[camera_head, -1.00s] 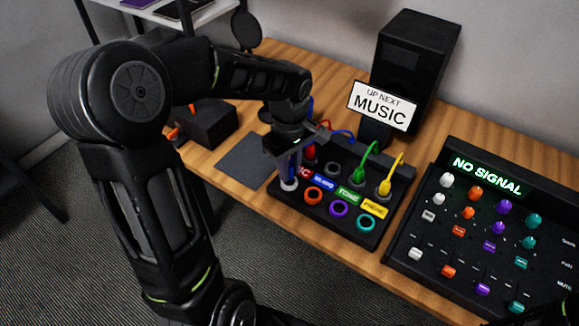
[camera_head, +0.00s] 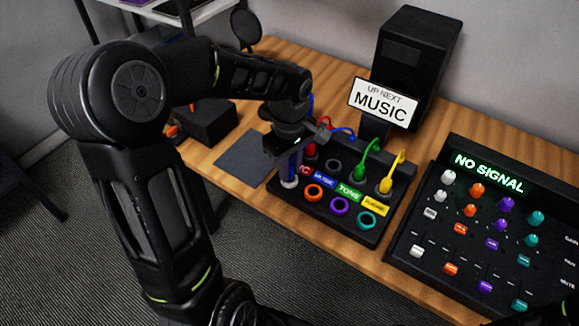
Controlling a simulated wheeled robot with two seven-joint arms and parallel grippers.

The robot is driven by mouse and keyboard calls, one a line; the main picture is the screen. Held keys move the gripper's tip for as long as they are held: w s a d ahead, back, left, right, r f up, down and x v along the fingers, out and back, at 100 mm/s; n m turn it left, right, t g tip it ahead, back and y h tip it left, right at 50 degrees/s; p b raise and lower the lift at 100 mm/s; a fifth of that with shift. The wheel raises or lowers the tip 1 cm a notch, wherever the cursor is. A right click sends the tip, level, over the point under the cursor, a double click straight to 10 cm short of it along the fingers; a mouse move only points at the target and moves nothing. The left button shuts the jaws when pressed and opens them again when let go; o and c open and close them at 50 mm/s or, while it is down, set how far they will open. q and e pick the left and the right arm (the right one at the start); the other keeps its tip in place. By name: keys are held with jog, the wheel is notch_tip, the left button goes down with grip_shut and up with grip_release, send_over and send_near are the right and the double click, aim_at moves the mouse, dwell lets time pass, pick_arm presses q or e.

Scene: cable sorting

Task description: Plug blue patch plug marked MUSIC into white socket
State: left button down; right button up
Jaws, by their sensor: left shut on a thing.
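My left gripper (camera_head: 291,160) is shut on the blue plug (camera_head: 293,167), upright over the white socket (camera_head: 289,183) at the left end of the front row of the patch panel (camera_head: 330,222). The plug's lower end meets the white socket in the picture; how deep it sits is hard to tell. A blue cable (camera_head: 343,132) shows behind the gripper. The blue MUSIC label (camera_head: 323,179) is on the panel, partly blurred.
Red (camera_head: 311,147), green (camera_head: 369,163) and yellow (camera_head: 391,173) plugs stand in the panel's back row. Orange, purple and teal sockets look empty. A speaker with an "UP NEXT MUSIC" sign (camera_head: 383,102) stands behind. The mixer (camera_head: 500,225) at right reads "NO SIGNAL".

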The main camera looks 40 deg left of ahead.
dwell(0.4)
pick_arm(q)
jog(key=c, duration=0.7)
grip_release()
jog(key=shift+r+p, duration=2.5)
jog(key=shift+r, duration=1)
jog(key=shift+s+f, duration=0.1)
